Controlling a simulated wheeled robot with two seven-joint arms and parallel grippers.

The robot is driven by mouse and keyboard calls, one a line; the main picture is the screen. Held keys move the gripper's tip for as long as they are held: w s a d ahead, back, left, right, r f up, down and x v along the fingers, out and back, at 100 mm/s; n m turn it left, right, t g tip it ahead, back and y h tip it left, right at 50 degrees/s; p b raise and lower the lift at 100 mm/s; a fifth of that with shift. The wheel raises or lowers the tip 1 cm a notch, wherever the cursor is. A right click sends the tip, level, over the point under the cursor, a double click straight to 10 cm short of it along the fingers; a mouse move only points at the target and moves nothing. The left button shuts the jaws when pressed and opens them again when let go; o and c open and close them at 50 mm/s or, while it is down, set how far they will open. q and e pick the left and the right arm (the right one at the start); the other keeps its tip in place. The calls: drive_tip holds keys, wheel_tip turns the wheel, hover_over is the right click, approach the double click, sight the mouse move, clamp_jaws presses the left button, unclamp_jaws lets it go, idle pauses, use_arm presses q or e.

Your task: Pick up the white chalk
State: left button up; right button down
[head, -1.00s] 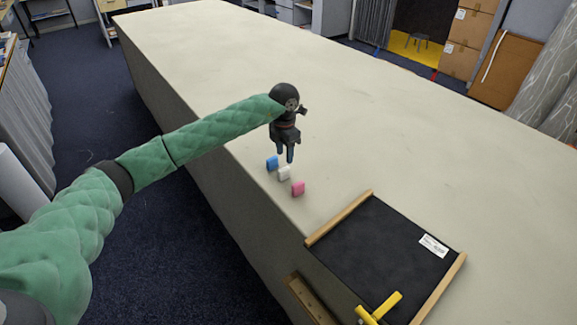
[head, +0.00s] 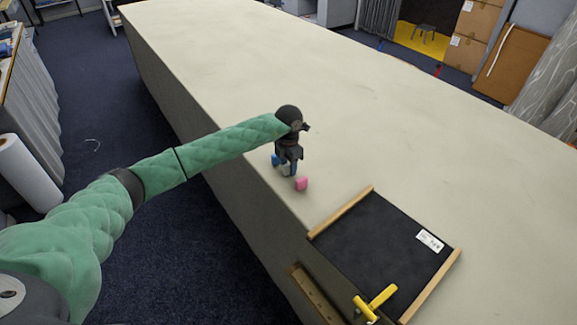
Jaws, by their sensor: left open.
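The white chalk (head: 284,171) stands on the table near its left edge, between a blue chalk (head: 275,160) and a pink chalk (head: 301,184). It is mostly hidden by my left gripper (head: 289,172), which points down with its fingers low at the chalk. The left gripper is open. I cannot tell whether its fingers stand around the white chalk or touch it. The blue chalk is partly covered by the gripper, and the pink one shows clearly just to the right. My right gripper is out of view.
The long cloth table (head: 400,130) is bare beyond the chalks. A black board with wooden edges (head: 375,250) lies nearer to me on the right, with a yellow tool (head: 378,300) on its near side. The table's left edge is close to the chalks.

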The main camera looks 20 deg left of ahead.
use_arm(q)
drive_tip(key=shift+s+f, duration=0.1)
drive_tip(key=shift+f, duration=0.1)
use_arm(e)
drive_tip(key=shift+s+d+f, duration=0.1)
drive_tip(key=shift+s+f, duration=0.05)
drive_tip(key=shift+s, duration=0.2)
use_arm(q)
clamp_jaws()
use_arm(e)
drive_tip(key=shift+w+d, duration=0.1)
